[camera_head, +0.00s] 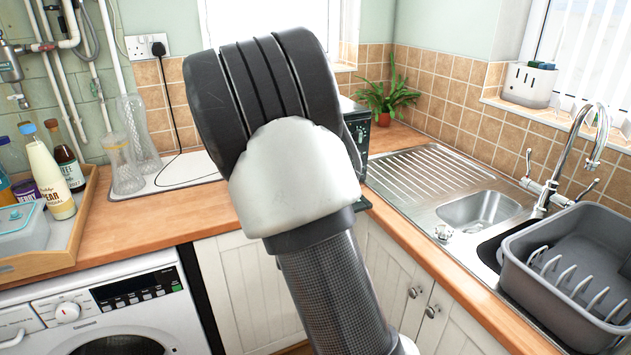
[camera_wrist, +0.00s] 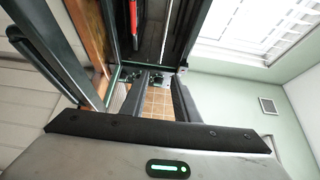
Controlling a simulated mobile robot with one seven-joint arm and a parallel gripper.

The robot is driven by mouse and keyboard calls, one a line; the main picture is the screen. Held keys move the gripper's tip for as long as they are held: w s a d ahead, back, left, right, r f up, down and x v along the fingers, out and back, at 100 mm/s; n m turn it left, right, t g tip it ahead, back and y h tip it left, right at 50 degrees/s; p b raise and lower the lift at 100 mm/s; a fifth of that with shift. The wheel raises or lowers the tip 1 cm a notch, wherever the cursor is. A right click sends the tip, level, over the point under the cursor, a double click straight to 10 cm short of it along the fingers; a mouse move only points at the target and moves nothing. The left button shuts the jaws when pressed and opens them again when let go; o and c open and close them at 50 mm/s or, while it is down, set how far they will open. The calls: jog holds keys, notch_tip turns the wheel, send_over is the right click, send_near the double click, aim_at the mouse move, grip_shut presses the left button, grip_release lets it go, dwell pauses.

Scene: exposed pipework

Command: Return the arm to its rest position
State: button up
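My arm is raised in the middle of the head view, with its dark ribbed joint and white cover in front of the counter corner. My gripper is hidden behind the arm there. In the wrist view my gripper (camera_wrist: 156,82) shows two dark fingers set apart, with tiles visible between them and nothing held. A dark appliance (camera_head: 357,128) stands on the counter behind my arm, mostly hidden. In the wrist view a dark, box-like frame with a red strip, probably this appliance (camera_wrist: 165,35), lies close beyond the fingertips. I cannot tell whether they touch it.
A wooden tray with bottles (camera_head: 73,235) and glass jugs (camera_head: 122,165) stand at the left, above a washing machine (camera_head: 110,310). A potted plant (camera_head: 384,98) sits in the back corner. The steel sink (camera_head: 480,208), tall tap (camera_head: 575,150) and grey dish rack (camera_head: 575,285) are at the right.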

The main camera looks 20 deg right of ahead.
jog(key=shift+s+f+b, duration=0.15)
jog(key=shift+f+b, duration=0.2)
jog(key=shift+f, duration=0.35)
